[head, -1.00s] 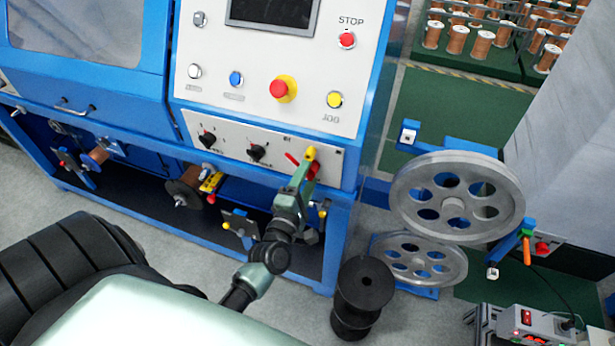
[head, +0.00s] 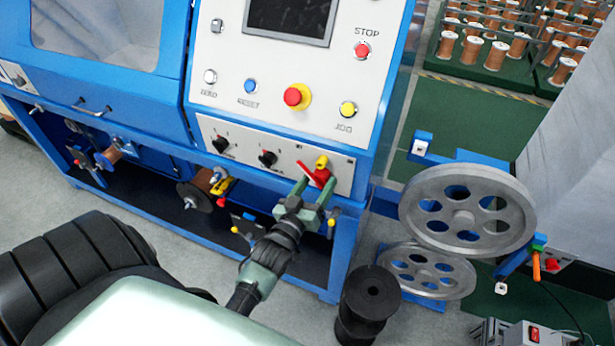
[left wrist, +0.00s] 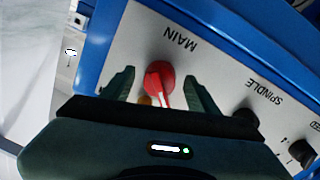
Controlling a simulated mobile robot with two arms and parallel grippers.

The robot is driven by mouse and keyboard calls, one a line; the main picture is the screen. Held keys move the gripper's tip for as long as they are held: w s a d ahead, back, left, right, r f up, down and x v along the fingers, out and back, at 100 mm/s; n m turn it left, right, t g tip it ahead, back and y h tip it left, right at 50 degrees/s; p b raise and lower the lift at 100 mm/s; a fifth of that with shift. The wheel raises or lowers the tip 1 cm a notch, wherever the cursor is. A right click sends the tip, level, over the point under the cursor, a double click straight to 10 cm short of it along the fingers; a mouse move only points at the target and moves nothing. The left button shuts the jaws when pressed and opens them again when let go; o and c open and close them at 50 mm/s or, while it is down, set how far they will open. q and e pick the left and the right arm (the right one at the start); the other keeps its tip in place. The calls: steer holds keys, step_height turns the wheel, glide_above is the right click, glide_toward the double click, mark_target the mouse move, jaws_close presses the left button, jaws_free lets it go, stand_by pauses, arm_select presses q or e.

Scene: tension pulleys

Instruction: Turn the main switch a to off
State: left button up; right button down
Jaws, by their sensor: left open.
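The main switch (head: 318,176) has a red handle and a yellow part above it, at the right end of the lower white panel strip. In the left wrist view the red switch (left wrist: 158,82) sits beside the upside-down word MAIN. My left gripper (head: 313,188) is open, just below and in front of the switch in the head view. In the left wrist view its two fingers lie on either side of the red handle, with a gap on each side. I cannot tell how deep the fingertips reach. My right gripper is not in view.
Two black knobs (head: 267,159) are left of the switch; one is labelled SPINDLE. A red emergency button (head: 297,96) and a yellow JOG button (head: 348,109) are above. Large grey pulleys (head: 467,211) stand to the right. A black spool (head: 370,296) stands on the floor.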

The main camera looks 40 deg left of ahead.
arm_select(q)
steer(key=shift+s+f+m, duration=0.2)
steer(key=shift+m, duration=0.5)
steer(key=s+d+b, duration=0.2)
steer(key=s, duration=0.6)
steer(key=s+d+f+m+g+h+b, duration=0.1)
steer(key=s+d+f+g+b, duration=0.1)
steer(key=f, duration=1)
steer(key=s+d+f+m+g+h+b, duration=0.1)
steer(key=s+d+f+g, duration=0.2)
steer(key=f, duration=0.9)
steer(key=s+d+f+g+h+b, duration=0.1)
steer(key=s+d+f+g+b, duration=0.1)
steer(key=f, duration=1.1)
steer(key=shift+s+d+m+g+b, duration=0.3)
steer(key=shift+s+m+g+b, duration=0.15)
steer(key=shift+s, duration=0.3)
